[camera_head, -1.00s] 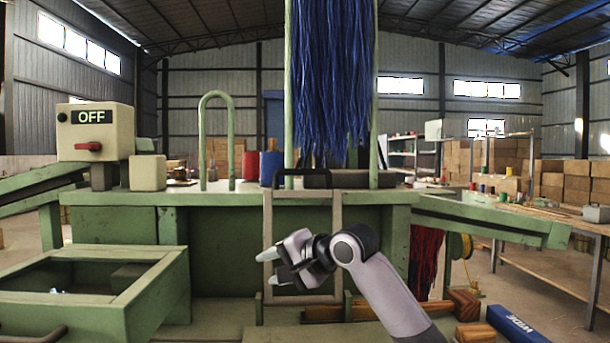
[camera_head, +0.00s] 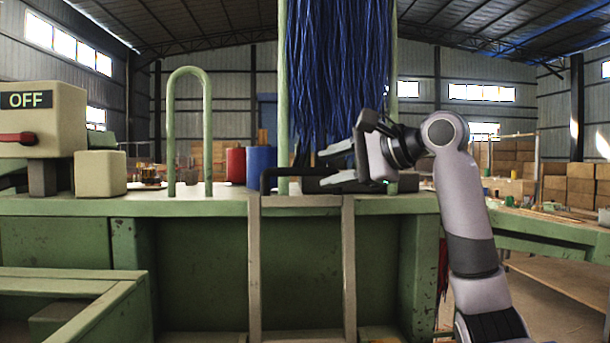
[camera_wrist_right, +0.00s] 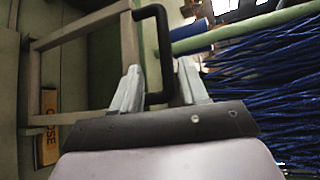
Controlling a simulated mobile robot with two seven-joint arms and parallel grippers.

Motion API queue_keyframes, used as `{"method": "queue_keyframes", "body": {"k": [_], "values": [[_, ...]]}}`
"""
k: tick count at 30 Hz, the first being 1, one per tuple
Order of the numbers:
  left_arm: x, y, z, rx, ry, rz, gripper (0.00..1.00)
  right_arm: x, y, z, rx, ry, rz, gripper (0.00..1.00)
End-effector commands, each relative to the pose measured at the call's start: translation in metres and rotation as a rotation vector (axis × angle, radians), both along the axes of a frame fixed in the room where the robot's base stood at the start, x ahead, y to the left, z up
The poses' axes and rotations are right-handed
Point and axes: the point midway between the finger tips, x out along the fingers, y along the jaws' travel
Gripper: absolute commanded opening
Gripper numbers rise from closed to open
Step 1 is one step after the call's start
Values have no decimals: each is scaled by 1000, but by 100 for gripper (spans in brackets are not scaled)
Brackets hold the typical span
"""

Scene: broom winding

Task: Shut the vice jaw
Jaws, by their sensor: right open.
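The vice on the green bench has a black bent handle (camera_head: 268,181), and a dark bar (camera_head: 407,182) shows behind my gripper. My right gripper (camera_head: 322,168) is open at the vice, with its fingers pointing left, in front of the hanging blue bristles (camera_head: 335,70). In the right wrist view the black handle (camera_wrist_right: 164,50) stands between the two spread fingers (camera_wrist_right: 158,82). I cannot tell whether either finger touches it. My gripper hides much of the vice, so the jaw's gap cannot be seen. My left gripper is not in view.
A switch box (camera_head: 40,118) reading OFF, with a red lever, and a green hoop (camera_head: 170,130) stand left on the bench (camera_head: 190,206). Red (camera_head: 235,165) and blue (camera_head: 261,165) cylinders stand behind the vice. A pale frame (camera_head: 254,270) hangs below the bench top.

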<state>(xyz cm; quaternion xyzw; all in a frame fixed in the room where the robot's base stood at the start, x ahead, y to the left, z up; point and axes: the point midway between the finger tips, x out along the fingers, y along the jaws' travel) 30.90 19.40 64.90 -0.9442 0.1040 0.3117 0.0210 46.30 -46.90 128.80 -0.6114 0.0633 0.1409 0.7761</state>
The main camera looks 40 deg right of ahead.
Motion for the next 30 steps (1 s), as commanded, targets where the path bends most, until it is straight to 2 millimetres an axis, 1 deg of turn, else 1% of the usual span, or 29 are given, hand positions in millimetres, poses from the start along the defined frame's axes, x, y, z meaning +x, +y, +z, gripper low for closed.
{"method": "queue_keyframes", "body": {"k": [3,5,7,15,18,21,30], "values": [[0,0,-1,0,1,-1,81,-6,-2,5,17,-5,-4,43],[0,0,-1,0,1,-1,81,-4,-2,5,21,-3,-4,43],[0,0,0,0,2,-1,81,1,-1,4,24,-3,-3,43],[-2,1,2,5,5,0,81,41,6,-7,23,-1,-2,43],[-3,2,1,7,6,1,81,52,7,-10,23,-2,-2,43],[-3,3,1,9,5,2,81,59,8,-12,22,-3,-3,43],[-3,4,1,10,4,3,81,61,9,-13,21,-4,-3,43]]}}
